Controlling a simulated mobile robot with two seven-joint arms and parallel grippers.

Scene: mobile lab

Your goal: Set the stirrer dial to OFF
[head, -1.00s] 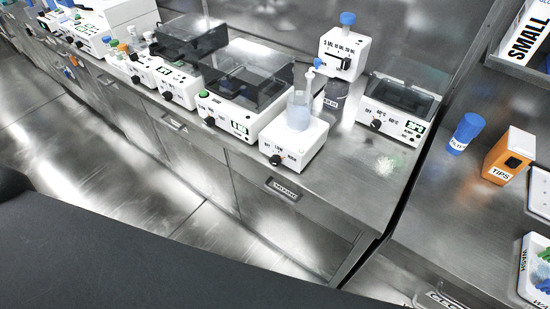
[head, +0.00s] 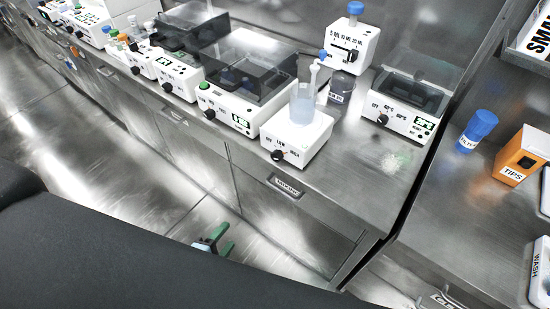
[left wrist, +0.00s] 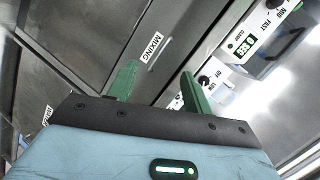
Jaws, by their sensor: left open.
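The stirrer (head: 297,138) is a white box on the bench with a clear beaker of liquid (head: 303,106) on top. Its black dial (head: 277,155) is on the front face among OFF, LOW and HIGH marks; I cannot tell which mark it points to. The dial (left wrist: 204,81) also shows in the left wrist view, close beside the right-hand finger in the picture and apart from it. My left gripper (head: 227,238) has green fingers, is open and empty, and is low in front of the bench drawers. It also shows in the left wrist view (left wrist: 158,86). My right gripper is not in view.
A white device with a clear lid and green knob (head: 228,108) stands left of the stirrer. A heater marked in degrees (head: 403,110) and a dispenser (head: 352,48) stand right and behind. The MIXING drawer (head: 286,186) is below. The aisle floor is clear.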

